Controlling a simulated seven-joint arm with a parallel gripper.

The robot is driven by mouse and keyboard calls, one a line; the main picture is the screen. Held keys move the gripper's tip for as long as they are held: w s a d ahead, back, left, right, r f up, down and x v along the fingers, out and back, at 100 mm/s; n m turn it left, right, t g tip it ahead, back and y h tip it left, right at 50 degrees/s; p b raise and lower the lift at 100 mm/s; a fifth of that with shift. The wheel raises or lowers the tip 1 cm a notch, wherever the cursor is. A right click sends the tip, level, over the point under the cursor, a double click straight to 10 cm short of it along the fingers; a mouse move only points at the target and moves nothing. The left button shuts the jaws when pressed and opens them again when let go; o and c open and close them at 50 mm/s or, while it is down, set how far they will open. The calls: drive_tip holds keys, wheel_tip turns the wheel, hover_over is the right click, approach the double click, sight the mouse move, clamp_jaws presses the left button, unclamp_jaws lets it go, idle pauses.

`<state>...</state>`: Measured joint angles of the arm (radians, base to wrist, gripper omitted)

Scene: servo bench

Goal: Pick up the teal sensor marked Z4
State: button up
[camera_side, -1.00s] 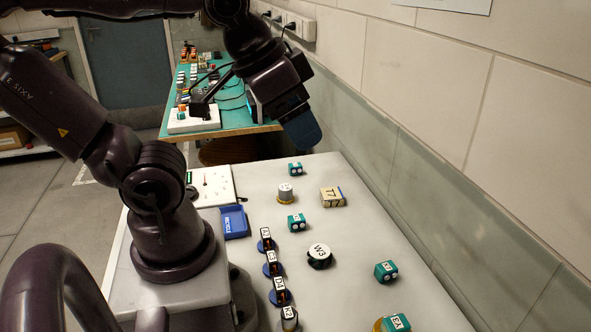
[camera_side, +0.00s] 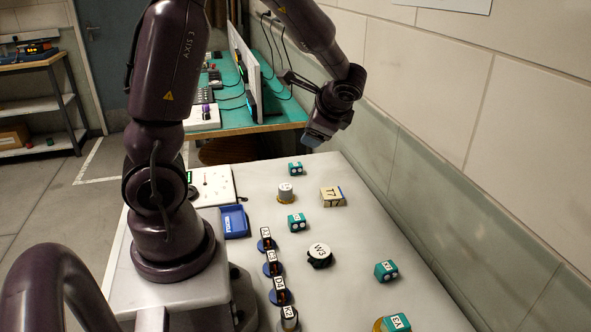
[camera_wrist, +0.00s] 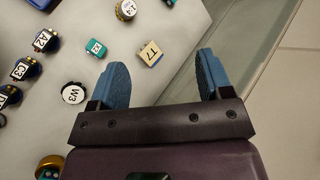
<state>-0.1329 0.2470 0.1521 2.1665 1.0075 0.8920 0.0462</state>
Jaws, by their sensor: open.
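Several teal sensors stand on the grey bench, and I cannot surely read Z4 on any. In the side view one is at the far end (camera_side: 295,169), one in the middle (camera_side: 296,223), one at the right (camera_side: 386,272) and one at the front edge (camera_side: 396,325). The wrist view shows the middle teal sensor (camera_wrist: 95,48) and part of the far teal sensor (camera_wrist: 168,3). My gripper (camera_side: 313,142) is above the bench's far end, apart from all parts. Its blue fingers (camera_wrist: 161,62) are open and empty.
A cream T7 block (camera_side: 331,197), a silver cylinder (camera_side: 285,194) and a round W3 part (camera_side: 319,257) stand among the sensors. Several dark blue-based parts (camera_side: 272,270) form a row near a blue tray (camera_side: 235,222). A wall (camera_side: 440,215) runs along the right.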

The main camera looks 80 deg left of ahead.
drive_tip(key=w+a+f+m+y, duration=0.2)
drive_tip(key=a+f+m+y, duration=0.1)
drive_tip(key=a+f+m, duration=0.45)
drive_tip(key=m+t+y, duration=0.1)
drive_tip(key=m+y, duration=0.1)
drive_tip(key=m, duration=0.3)
approach(296, 165)
drive_tip(key=x, duration=0.4)
drive_tip(key=shift+w+a, duration=0.15)
drive_tip(key=shift+a, duration=0.25)
drive_tip(key=shift+s+x, duration=0.2)
drive_tip(key=shift+x, duration=3)
drive_tip(key=shift+d+f, duration=0.1)
drive_tip(key=shift+f, duration=0.05)
drive_tip(key=c, duration=1)
